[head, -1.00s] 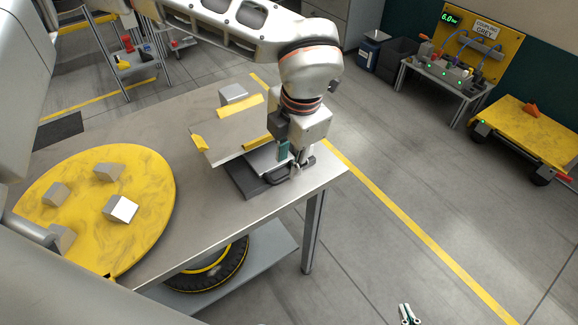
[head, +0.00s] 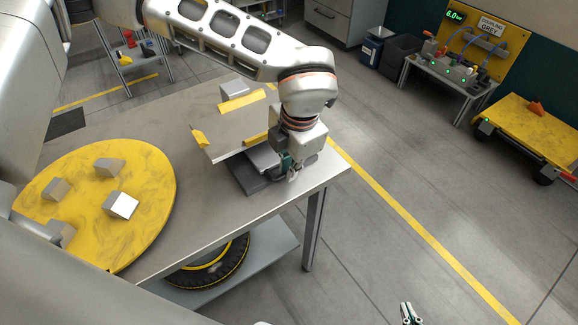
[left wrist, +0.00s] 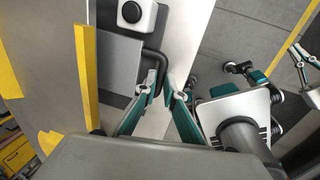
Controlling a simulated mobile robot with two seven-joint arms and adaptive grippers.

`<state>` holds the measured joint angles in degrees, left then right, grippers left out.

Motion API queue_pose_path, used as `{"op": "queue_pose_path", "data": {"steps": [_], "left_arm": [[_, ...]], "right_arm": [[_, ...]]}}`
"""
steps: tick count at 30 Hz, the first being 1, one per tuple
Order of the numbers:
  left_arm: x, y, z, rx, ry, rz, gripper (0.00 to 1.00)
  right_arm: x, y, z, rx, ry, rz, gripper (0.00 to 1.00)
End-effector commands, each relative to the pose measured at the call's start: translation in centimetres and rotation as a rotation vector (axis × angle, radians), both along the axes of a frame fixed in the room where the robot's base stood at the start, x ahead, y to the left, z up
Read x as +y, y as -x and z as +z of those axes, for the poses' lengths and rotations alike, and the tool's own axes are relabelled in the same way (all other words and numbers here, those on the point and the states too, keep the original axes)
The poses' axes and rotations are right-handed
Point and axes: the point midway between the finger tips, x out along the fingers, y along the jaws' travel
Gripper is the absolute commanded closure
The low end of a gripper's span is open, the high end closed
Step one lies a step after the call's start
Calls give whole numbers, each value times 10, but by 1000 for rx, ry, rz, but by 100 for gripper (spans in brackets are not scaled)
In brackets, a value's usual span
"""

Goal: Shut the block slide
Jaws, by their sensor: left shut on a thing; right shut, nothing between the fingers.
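The block slide (head: 250,183) sits near the right end of the grey table, with a dark base and a lighter grey plate. Its plate (left wrist: 118,65) and bent black handle (left wrist: 156,56) show in the left wrist view. My left gripper (head: 289,170) is at the slide's right side; in the left wrist view its fingertips (left wrist: 160,88) are shut on the handle. In the head view the gripper hides the handle. My right gripper (head: 408,312) is shut and empty, low over the floor at the bottom edge, away from the table.
A yellow round plate (head: 145,185) with several grey blocks lies on the table's left. A panel with yellow strips (head: 240,103) and a grey block (head: 233,88) lie behind the slide. A tyre (head: 215,265) is under the table.

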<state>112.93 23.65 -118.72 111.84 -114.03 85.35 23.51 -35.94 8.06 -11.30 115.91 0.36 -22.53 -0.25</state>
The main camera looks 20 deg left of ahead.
Motion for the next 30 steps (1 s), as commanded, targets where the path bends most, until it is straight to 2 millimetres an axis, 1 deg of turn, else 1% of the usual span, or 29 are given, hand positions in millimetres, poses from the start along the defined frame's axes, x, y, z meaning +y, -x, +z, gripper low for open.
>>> {"op": "queue_pose_path", "data": {"steps": [2, 8, 12, 13, 14, 15, 25, 28, 30], "left_arm": [[4, -4, 1, -1, 1, 2, 100], [27, -22, 2, -3, 0, 4, 100], [25, -20, 0, -2, 0, -1, 100], [24, -20, 0, -2, 0, -1, 86], [24, -20, 0, -2, 0, -1, 78], [24, -20, 0, -2, 0, -1, 74], [24, -20, 1, -1, 1, 0, 74], [23, -20, 8, -2, 0, 1, 74], [22, -19, 16, -4, 2, 0, 74]], "right_arm": [[0, -1, 2, -3, 0, 0, 100], [1, -3, 9, -8, -6, -2, 100], [2, 0, 4, 0, -7, -1, 100], [2, 0, 3, 1, -7, 0, 100], [2, 0, 3, 3, -7, 1, 100], [2, 1, 3, 4, -7, 0, 100], [2, 3, 4, 3, -5, 2, 100], [2, 2, 4, 2, -6, 2, 100], [2, 1, 4, 1, -6, 1, 100]]}}
